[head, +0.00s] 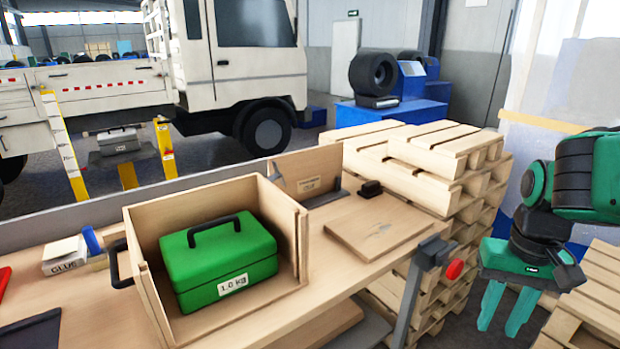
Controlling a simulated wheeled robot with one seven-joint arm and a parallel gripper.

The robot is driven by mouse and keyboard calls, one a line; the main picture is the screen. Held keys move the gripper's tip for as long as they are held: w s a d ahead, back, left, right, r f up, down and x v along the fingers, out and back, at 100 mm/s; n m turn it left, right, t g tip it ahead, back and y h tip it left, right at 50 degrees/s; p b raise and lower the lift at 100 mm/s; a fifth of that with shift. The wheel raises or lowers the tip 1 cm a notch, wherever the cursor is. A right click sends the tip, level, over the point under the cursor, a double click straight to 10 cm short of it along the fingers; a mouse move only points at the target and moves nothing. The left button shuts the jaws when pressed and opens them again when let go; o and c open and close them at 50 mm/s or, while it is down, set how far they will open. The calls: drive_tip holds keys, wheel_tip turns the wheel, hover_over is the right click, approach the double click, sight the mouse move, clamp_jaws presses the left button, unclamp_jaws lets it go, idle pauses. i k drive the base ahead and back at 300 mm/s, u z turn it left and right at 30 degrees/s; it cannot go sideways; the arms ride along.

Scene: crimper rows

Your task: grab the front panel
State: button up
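A flat wooden panel (378,226), which looks like the front panel, lies on the workbench to the right of an open wooden box (149,312). A small dark mark shows on its top face. The box's near side is open, and a green case (220,262) with a black handle and a "1.0 kg" label sits inside. My gripper (503,325) is at the right, beyond the bench edge and apart from the panel. Its two green fingers point down, spread apart with nothing between them.
A clamp with a red knob (454,269) is at the bench's front edge, between panel and gripper. A small black block (370,189) lies behind the panel, and an upright board (308,176) stands behind the box. Stacked pallets (440,160) rise behind the bench. A glue box (64,258) is left.

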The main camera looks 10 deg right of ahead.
sight(308, 173)
drive_tip(key=u, duration=0.1)
drive_tip(key=i, duration=1)
drive_tip(key=z, duration=0.1)
